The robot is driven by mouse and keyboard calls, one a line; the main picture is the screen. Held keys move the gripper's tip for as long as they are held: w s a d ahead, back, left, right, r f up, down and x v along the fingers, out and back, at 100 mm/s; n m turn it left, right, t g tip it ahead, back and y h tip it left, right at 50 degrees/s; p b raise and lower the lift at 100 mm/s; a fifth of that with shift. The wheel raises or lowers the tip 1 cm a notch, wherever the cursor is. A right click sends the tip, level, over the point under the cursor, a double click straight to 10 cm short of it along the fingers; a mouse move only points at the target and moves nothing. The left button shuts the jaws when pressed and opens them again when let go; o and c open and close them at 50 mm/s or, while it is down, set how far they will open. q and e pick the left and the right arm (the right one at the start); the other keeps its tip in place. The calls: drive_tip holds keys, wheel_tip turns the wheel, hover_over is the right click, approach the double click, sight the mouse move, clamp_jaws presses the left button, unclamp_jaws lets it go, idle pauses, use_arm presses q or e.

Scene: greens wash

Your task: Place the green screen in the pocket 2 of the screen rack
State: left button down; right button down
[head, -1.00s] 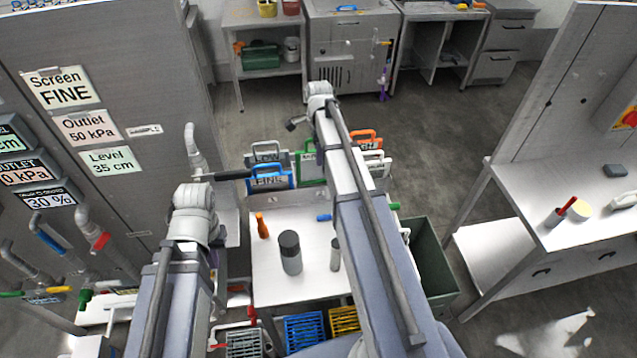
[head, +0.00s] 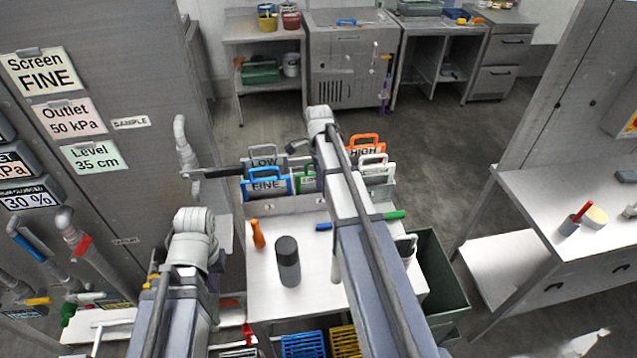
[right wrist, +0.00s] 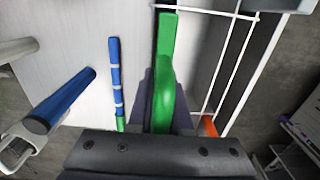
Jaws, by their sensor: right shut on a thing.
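The green screen (head: 308,182) stands upright at the screen rack (head: 305,204), just right of the blue FINE screen (head: 266,184). My right arm hides part of it and of the rack. In the right wrist view, my right gripper (right wrist: 162,90) is shut on the green screen's handle (right wrist: 167,60). The screen's lower edge is hidden, so I cannot tell how deep it sits or in which pocket. My left arm (head: 192,240) is at the lower left; its gripper cannot be made out.
The grey LOW screen (head: 265,160), orange HIGH screen (head: 364,143) and a white-handled screen (head: 378,165) stand close by. A dark bottle (head: 288,260) and an orange-handled tool (head: 257,234) are on the white table. A dark green bin (head: 440,275) stands to the right.

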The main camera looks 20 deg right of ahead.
drive_tip(key=shift+f, duration=0.1)
drive_tip(key=c, duration=0.8)
unclamp_jaws()
drive_tip(key=shift+c, duration=0.2)
wheel_tip(320, 180, up, 12)
drive_tip(key=p, duration=1.2)
drive_tip(key=shift+r, duration=0.25)
